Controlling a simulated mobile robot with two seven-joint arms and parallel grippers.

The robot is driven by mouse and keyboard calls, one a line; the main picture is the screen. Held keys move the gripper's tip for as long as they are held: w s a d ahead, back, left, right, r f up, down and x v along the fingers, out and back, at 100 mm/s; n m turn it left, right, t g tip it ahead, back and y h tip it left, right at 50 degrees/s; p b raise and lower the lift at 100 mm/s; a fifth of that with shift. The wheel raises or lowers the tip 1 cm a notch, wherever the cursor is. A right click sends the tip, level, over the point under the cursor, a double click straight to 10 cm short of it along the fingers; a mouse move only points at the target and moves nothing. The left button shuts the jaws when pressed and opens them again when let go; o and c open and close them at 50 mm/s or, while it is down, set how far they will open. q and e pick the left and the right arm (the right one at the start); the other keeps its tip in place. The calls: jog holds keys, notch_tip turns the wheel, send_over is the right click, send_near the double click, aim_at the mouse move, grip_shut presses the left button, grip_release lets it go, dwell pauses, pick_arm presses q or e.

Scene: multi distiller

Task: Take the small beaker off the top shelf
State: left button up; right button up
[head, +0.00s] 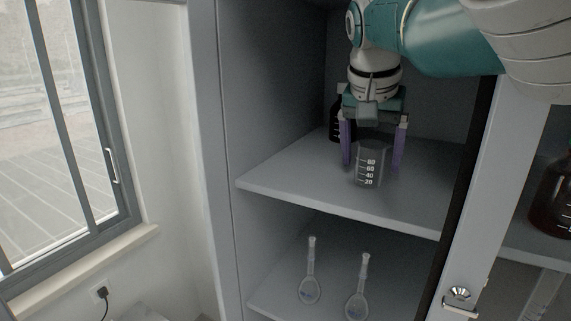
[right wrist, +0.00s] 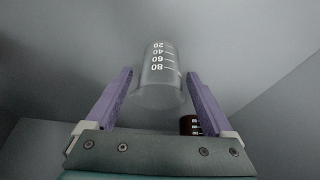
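The small beaker (head: 371,163) is clear with white volume marks and stands upright on the top shelf (head: 300,175) of the cabinet. My right gripper (head: 373,162) is open around the upper part of the beaker, with one purple finger on each side. In the right wrist view the beaker (right wrist: 160,78) shows between the spread fingers (right wrist: 160,90), with a gap on each side. My left gripper is in neither view.
A dark brown bottle (head: 335,120) stands behind the gripper on the same shelf; it also shows in the right wrist view (right wrist: 190,125). Two flasks (head: 309,285) stand on the shelf below. The cabinet's side wall (head: 270,90) is at left. A door frame and another brown bottle (head: 553,190) are at right.

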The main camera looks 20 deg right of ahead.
jog(key=c, duration=1.3)
jog(key=shift+o, duration=0.2)
jog(key=shift+r, duration=0.15)
